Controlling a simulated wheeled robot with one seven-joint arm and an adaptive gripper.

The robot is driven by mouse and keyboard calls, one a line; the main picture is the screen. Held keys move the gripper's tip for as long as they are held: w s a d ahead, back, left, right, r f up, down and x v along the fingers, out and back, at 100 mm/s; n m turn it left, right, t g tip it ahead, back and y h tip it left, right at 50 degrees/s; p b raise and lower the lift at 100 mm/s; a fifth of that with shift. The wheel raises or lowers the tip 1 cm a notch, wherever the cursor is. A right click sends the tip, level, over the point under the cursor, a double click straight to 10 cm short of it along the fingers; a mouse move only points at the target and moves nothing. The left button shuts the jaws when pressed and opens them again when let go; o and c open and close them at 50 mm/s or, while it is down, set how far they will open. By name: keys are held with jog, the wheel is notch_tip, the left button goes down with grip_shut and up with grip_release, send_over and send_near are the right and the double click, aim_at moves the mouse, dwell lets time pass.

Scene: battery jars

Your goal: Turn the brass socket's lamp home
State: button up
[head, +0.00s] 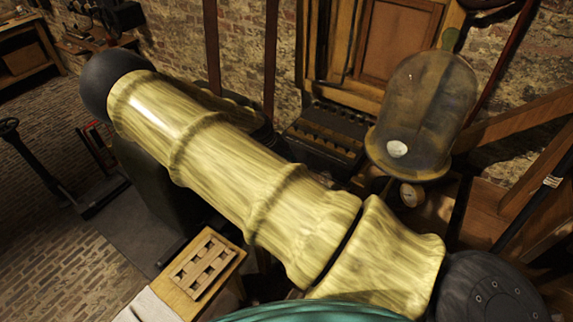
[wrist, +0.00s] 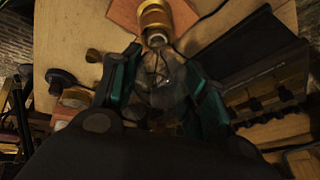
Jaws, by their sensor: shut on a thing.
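In the wrist view my gripper (wrist: 160,76) has its two teal fingers shut on a clear glass lamp (wrist: 165,92), one finger on each side. Dark thin filament lines show inside the glass. The brass socket (wrist: 155,18) is straight beyond the lamp, on a reddish wooden block (wrist: 125,14). The socket's pale mouth faces the lamp and the two line up closely. I cannot tell how deep the lamp sits in it. The lamp's near end is partly hidden by my gripper. The head view does not show my gripper's fingers.
In the wrist view a second brass-coloured fitting (wrist: 75,97) and a black knob (wrist: 61,78) are at left. A dark tray (wrist: 262,68) lies at right. In the head view a large cloudy dome (head: 425,105) stands at right and a slotted wooden rack (head: 205,268) at lower left.

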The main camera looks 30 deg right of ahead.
jog(key=o, duration=1.2)
jog(key=v, duration=1.2)
jog(key=shift+w, duration=0.1)
